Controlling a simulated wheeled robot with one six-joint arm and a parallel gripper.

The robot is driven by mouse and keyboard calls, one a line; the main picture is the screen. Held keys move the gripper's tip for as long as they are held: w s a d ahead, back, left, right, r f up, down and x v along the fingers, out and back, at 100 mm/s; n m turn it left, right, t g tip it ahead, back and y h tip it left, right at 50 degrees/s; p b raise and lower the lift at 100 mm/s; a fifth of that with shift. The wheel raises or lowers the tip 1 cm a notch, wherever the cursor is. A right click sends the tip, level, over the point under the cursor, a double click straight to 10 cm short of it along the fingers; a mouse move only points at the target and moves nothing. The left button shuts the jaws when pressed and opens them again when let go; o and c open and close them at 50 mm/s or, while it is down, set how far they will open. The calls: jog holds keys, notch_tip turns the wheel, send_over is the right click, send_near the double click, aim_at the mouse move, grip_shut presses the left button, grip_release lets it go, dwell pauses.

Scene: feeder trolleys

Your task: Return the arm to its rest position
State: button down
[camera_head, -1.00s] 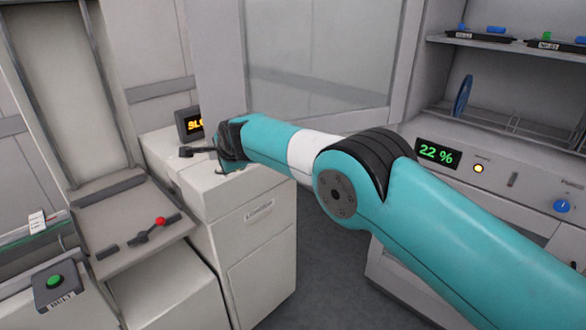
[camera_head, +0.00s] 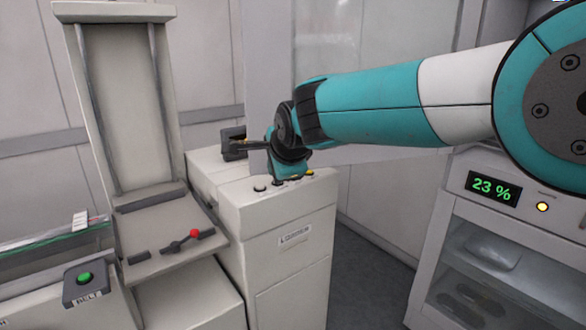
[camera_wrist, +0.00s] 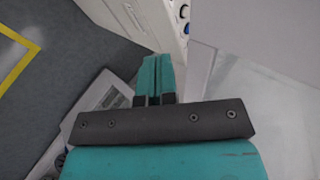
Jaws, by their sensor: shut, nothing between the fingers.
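My gripper (camera_wrist: 157,62) shows in the wrist view as two teal fingers pressed together with nothing between them. They extend from a dark bar across the lower middle. In the head view my teal and white arm reaches from the right edge to the left, its dark wrist above the white labelled cabinet (camera_head: 289,265). The wrist hides part of the cabinet top, and the fingers are hard to make out there.
Left of the cabinet stands a grey upright frame with a shelf and a red-knobbed lever (camera_head: 194,233). A green button box (camera_head: 84,284) is at lower left. At right is a glass-fronted unit with a 23 % display (camera_head: 494,188). Grey floor lies between.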

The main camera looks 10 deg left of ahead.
jog(key=s+d+r+n+g, duration=0.1)
jog(key=s+d+n, duration=0.2)
jog(key=d, duration=0.3)
jog(key=s+d+n+g+h, duration=0.1)
jog(key=s+d+n, duration=0.15)
jog(key=d, duration=0.45)
jog(key=s+d+r+n+g, duration=0.1)
jog(key=s+d+n, duration=0.25)
jog(key=d, duration=0.25)
jog(key=s+d+f+n+g, duration=0.2)
jog(key=s+d+n, duration=0.2)
jog(key=s, duration=0.7)
jog(key=s+d+f+n+g, duration=0.2)
jog(key=s+d+n, duration=0.2)
jog(key=s+d, duration=0.5)
jog(key=s, duration=0.3)
jog(key=shift+s+d+n+g, duration=0.15)
jog(key=shift+s+n+g, duration=0.15)
jog(key=shift+n, duration=0.1)
